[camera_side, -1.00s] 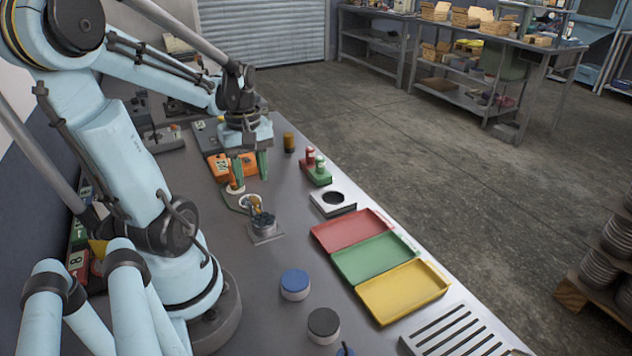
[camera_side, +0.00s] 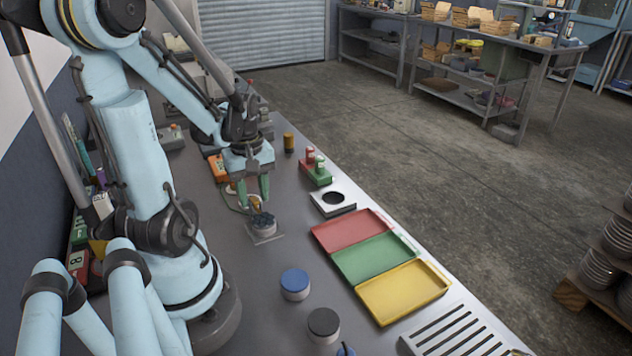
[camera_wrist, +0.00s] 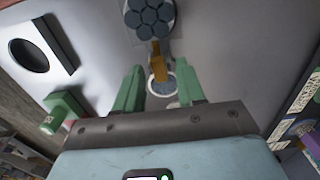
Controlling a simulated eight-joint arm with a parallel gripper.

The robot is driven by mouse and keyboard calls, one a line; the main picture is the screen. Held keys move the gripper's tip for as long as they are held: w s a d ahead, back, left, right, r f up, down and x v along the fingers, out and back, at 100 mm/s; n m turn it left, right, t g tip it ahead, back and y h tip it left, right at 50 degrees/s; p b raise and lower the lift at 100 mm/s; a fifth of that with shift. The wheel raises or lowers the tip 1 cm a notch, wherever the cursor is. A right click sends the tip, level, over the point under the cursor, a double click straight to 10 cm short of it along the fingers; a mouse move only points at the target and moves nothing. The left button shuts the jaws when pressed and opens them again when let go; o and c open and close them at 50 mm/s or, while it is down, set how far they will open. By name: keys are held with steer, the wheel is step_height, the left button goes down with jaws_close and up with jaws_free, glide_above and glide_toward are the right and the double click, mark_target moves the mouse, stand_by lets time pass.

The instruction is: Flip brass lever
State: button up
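The brass lever (camera_side: 255,202) sticks out from the side of a small round holder (camera_side: 262,223) packed with dark round pieces. In the wrist view, the lever (camera_wrist: 158,66) lies between my two green fingers, and the holder (camera_wrist: 150,20) is just beyond the fingertips. My gripper (camera_side: 254,192) is open, pointing down at the lever from above. It also shows open in the wrist view (camera_wrist: 161,76), with a gap on both sides of the lever. I see no clear contact. In the side view the fingers partly hide the lever's surroundings.
Red (camera_side: 328,238), green (camera_side: 350,276) and yellow (camera_side: 380,318) trays lie nearer. An orange box (camera_side: 217,168) is behind the gripper. Blue-topped (camera_side: 295,285) and black-topped (camera_side: 323,326) cylinders stand in front.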

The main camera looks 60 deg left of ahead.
jaws_close()
steer(key=shift+d+y, duration=0.4)
steer(key=shift+y, duration=0.6)
steer(key=y, duration=0.3)
steer(key=shift+d+f+y, duration=0.2)
steer(key=shift+d+y, duration=0.1)
steer(key=shift+o, duration=0.7)
jaws_free()
steer(key=shift+r, duration=0.2)
steer(key=v, duration=1.1)
steer(key=shift+d+r, duration=0.25)
steer(key=shift+r, duration=0.05)
